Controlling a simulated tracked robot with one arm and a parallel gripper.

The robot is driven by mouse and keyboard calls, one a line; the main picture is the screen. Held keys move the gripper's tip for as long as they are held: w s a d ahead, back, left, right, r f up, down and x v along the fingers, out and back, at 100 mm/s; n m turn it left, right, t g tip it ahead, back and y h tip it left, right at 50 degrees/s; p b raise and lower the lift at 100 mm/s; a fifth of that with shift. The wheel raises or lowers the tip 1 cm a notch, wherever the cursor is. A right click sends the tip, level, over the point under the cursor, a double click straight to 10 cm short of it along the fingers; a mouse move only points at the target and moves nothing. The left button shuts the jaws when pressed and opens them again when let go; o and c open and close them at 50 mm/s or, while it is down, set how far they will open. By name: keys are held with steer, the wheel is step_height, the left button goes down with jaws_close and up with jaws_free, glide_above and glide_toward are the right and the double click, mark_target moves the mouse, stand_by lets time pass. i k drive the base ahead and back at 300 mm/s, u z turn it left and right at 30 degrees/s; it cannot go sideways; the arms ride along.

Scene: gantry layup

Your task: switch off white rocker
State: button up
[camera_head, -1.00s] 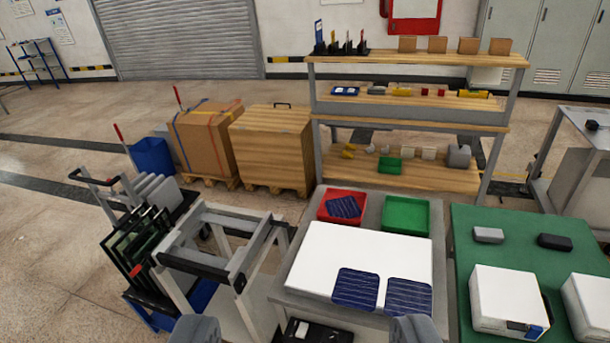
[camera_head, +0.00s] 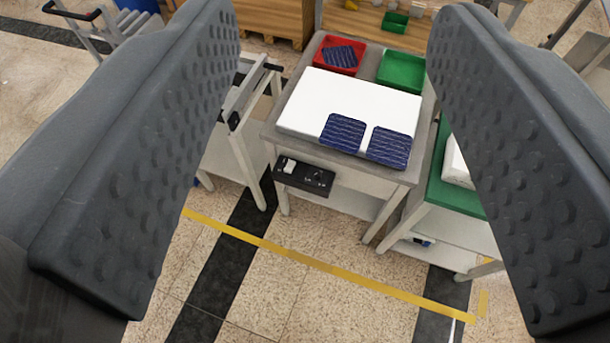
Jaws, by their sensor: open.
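The white rocker (camera_head: 289,165) is a small pale switch on the left part of a black control panel (camera_head: 304,178). The panel is fixed to the front of a grey table, below its top. A dark round knob (camera_head: 318,177) sits on the panel to the right of the rocker. Which way the rocker is tipped is too small to tell. My gripper (camera_head: 335,170) is open and empty, its two grey ribbed fingers wide apart at the left and right of the picture. The panel shows between the fingers, farther off, and nothing touches it.
The grey table (camera_head: 270,130) carries a white slab (camera_head: 345,100) with two blue solar cells, a red tray (camera_head: 338,44) and a green tray (camera_head: 402,85). A frame cart (camera_head: 235,150) stands close at left, a green table (camera_head: 455,200) at right. The floor in front is clear.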

mark_target(288, 166)
steer(key=k, duration=1.35)
steer(key=u, duration=0.35)
steer(key=i, duration=1.9)
steer(key=z, duration=0.35)
